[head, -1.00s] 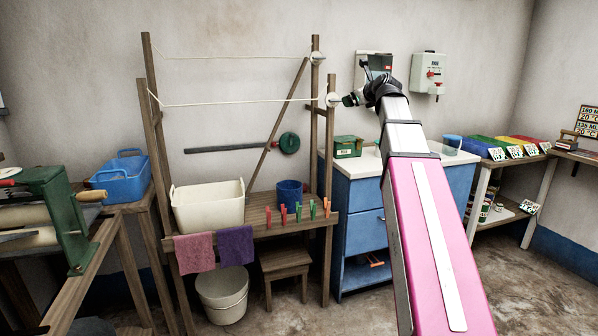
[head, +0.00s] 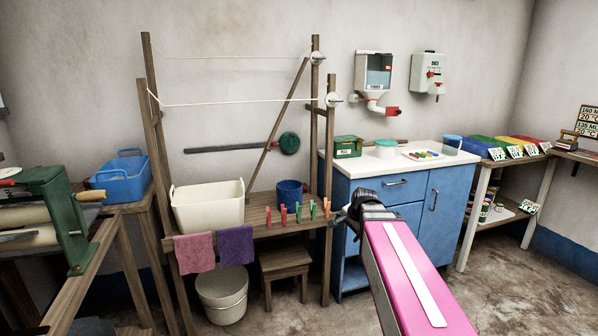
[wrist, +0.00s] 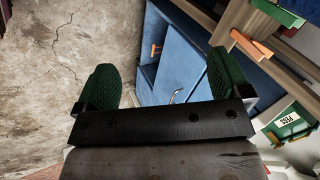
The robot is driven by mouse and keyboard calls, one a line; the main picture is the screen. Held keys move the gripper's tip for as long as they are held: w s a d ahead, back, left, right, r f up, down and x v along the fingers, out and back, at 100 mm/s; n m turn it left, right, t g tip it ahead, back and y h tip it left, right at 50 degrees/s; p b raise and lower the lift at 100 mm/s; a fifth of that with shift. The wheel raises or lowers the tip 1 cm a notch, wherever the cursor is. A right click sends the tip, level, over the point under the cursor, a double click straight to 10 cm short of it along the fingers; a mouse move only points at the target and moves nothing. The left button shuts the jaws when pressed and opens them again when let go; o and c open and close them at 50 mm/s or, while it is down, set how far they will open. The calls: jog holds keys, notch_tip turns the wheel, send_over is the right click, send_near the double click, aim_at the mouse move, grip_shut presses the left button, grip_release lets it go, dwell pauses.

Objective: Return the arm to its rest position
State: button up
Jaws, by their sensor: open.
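My pink and white arm reaches up from the lower right of the head view, its black wrist in front of the blue cabinet (head: 400,215). My gripper's fingers are hard to make out there. In the wrist view my gripper (wrist: 165,85) shows two green textured fingers spread wide apart. The gap between them holds nothing. Behind it are the bare floor and the cabinet's blue side with an open compartment, in which an orange item (wrist: 156,50) shows.
A wooden drying frame with a bench (head: 262,215) stands left of my wrist, holding a cream tub (head: 208,207), a blue bucket (head: 290,192) and several coloured pegs. A hand-cranked wringer (head: 55,215) stands at the far left.

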jog(key=s+f+n+g+h, duration=0.2)
jog(key=s+f+n+g, duration=0.3)
jog(key=s+f+n, duration=0.5)
jog(key=s+f, duration=0.6)
jog(key=shift+d+f, duration=0.2)
jog(key=shift+d, duration=0.05)
jog(key=shift+s, duration=0.1)
